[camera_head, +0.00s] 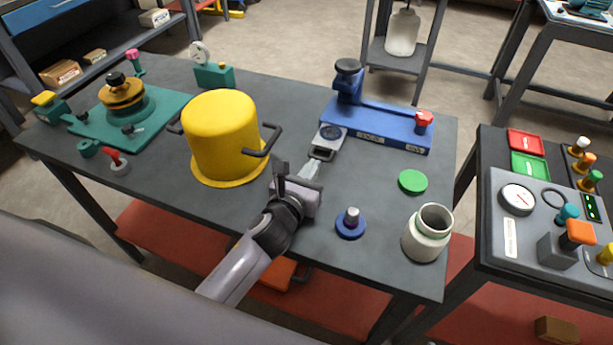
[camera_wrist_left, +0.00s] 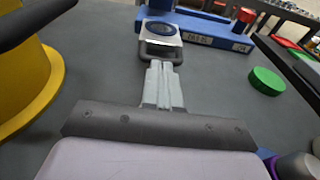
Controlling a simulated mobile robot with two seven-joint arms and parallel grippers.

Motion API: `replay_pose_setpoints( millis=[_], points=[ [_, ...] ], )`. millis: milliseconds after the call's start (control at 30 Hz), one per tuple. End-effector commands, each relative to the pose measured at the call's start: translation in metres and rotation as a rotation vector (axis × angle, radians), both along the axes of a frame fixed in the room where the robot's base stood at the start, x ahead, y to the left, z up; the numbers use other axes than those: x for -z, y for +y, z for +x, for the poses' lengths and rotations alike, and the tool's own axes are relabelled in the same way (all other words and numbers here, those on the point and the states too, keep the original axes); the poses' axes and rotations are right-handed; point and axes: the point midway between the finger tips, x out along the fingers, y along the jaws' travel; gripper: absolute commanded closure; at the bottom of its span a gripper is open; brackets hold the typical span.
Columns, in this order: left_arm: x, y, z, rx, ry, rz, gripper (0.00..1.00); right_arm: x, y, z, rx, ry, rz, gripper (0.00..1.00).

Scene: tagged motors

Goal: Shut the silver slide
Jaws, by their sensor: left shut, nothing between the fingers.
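The silver slide (camera_head: 328,143) sticks out toward me from the blue fixture (camera_head: 378,128). It carries a dark blue round piece and has a dark loop handle at its near end. In the left wrist view the slide (camera_wrist_left: 147,42) is straight ahead, with the blue fixture (camera_wrist_left: 215,38) behind it. My left gripper (camera_head: 314,166) is shut and empty, with its fingertips right at the handle. The fingertips (camera_wrist_left: 160,66) also reach the handle's near edge in the left wrist view; I cannot tell whether they touch. My right gripper is not in view.
A yellow pot (camera_head: 222,135) with dark handles stands left of my left gripper. A green disc (camera_head: 412,182), a blue knobbed piece (camera_head: 351,224) and a pale jar (camera_head: 427,235) stand to the right. The tabletop around the slide is clear.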

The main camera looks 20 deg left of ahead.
Motion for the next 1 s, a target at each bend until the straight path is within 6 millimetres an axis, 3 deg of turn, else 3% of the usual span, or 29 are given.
replay_pose_setpoints(
  millis=[467,1000],
  points=[
    [0.001,-0.001,0.007,0.001,0.000,0.001,1.00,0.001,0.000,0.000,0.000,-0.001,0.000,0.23],
    [0.002,-0.003,0.091,0.000,-0.001,0.001,1.00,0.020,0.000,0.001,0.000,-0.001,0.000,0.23]
  ],
)
